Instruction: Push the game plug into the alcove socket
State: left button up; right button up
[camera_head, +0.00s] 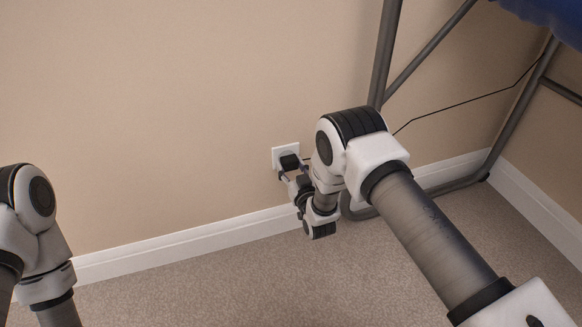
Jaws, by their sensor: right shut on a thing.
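The game plug (289,162) is a small black block at the white wall socket (278,153), low on the beige wall just above the skirting board. It covers the middle of the socket plate and looks to be against it; how deep it sits I cannot tell. My right gripper (287,175) is shut on the plug, and its fingers are partly hidden by its own wrist. A thin black cable (465,101) runs from behind my right arm up to the right. My left arm is at the left edge; its gripper is out of view.
A grey metal frame (383,55) with slanting legs stands at the right, close behind my right arm. Something blue (553,14) is on top of it. A white skirting board (180,243) runs along the wall. The carpet (225,290) between my arms is clear.

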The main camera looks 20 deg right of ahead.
jog(key=shift+w, duration=0.5)
dwell(0.6)
jog(key=o, duration=1.2)
jog(key=shift+c, duration=0.2)
jog(key=shift+s, duration=0.1)
jog(key=s, duration=1.1)
jog(key=shift+s+d, duration=0.25)
jog(key=shift+s, duration=0.15)
